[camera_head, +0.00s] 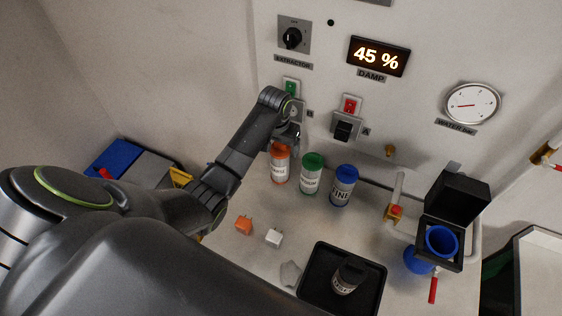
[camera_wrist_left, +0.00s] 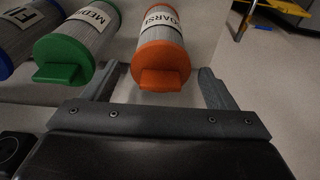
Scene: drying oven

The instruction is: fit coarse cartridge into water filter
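The coarse cartridge (camera_head: 280,165), pleated with an orange cap, stands on the counter at the left of a row. In the left wrist view the orange-capped cartridge (camera_wrist_left: 160,62) shows its cap tab and a partly readable label. My left gripper (camera_head: 287,138) is at its cap in the head view. In the left wrist view the gripper (camera_wrist_left: 158,80) is open, with a finger on either side of the cartridge and gaps between. The water filter (camera_head: 441,240), a blue round housing in a black frame with a raised black lid, is at the right. My right gripper is not in view.
Green (camera_head: 312,174) and blue (camera_head: 344,187) cartridges stand close to the right of the coarse one. A black tray (camera_head: 312,283) holds a dark cartridge (camera_head: 347,277). An orange plug (camera_head: 243,225) and a white one (camera_head: 273,237) lie in front. Pipes (camera_head: 398,190) stand beside the filter.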

